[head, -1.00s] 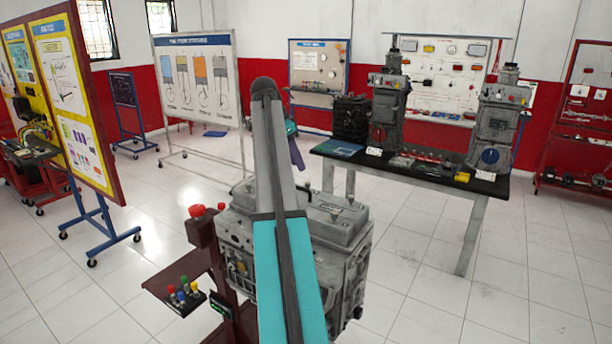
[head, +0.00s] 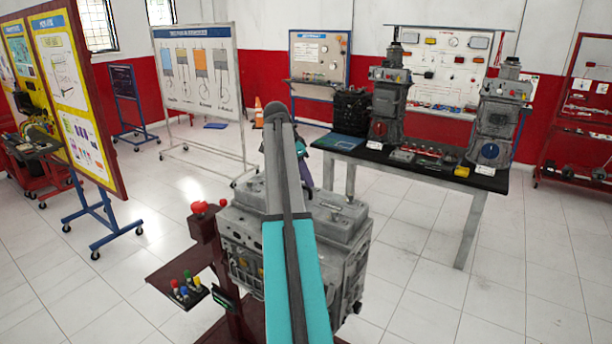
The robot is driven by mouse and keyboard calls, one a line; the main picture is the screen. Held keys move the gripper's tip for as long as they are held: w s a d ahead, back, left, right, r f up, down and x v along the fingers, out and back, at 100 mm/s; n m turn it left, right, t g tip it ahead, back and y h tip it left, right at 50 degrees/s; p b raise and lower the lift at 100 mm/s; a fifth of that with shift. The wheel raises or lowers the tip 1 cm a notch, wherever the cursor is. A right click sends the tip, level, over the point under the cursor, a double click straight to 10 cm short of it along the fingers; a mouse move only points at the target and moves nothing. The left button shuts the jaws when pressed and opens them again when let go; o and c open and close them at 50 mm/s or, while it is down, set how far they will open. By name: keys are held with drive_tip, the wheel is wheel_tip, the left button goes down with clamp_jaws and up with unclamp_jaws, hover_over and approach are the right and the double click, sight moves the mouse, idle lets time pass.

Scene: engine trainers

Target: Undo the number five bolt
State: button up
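A grey engine block (head: 345,217) stands on a dark red stand (head: 213,250) in the lower middle of the head view. My teal and grey arm crosses in front of it and hides part of its top and front. Small bolts on the engine cannot be told apart, and no number five can be read. My gripper seems to lie behind the end of my arm, where a small purple and teal part (head: 304,172) shows beyond the engine. Its fingers cannot be made out.
A small tray with coloured knobs (head: 187,290) juts from the stand's left. A black-topped table (head: 400,165) with engine parts stands behind right. A wheeled poster board (head: 75,100) stands left. An orange cone (head: 259,112) stands at the back. The tiled floor at right is clear.

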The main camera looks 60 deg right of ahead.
clamp_jaws()
drive_tip(key=shift+d, duration=0.25)
drive_tip(key=shift+a, duration=0.2)
